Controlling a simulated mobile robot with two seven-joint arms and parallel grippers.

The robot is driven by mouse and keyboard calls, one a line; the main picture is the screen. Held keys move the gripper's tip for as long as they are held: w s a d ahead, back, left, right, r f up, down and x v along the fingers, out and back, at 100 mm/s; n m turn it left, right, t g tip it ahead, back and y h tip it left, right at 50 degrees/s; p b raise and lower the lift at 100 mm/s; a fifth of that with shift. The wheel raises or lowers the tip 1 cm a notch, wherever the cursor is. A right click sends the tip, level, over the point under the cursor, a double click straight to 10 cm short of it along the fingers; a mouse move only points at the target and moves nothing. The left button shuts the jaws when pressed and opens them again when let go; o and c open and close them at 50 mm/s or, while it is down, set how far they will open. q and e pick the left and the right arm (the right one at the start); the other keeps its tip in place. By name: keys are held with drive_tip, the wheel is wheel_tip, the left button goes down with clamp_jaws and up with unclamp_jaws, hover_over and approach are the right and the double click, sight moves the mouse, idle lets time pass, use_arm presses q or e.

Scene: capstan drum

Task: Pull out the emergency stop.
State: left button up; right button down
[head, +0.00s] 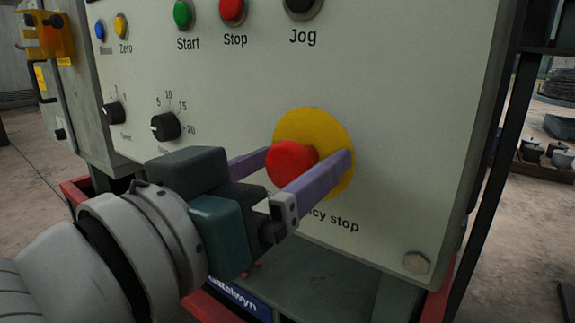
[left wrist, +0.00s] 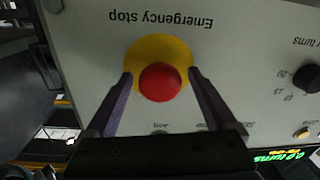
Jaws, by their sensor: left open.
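The emergency stop is a red mushroom button (head: 291,163) on a round yellow backing (head: 318,122), low on the pale control panel. It also shows in the left wrist view (left wrist: 160,82). My left gripper (head: 300,160) is open, with one purple finger on each side of the red button. In the left wrist view the fingers (left wrist: 160,78) flank the button, with a gap visible near the tips; I cannot tell whether either finger touches it. The near finger hides part of the "Emergency stop" label in the head view. My right gripper is not in view.
Above on the panel (head: 400,130) are a green Start button (head: 183,15), a red Stop button (head: 232,11) and a black Jog button (head: 302,7). Two black knobs (head: 165,126) sit left of my gripper. A bolt (head: 416,263) is at the lower right corner.

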use_arm(q)
clamp_jaws()
idle(0.7)
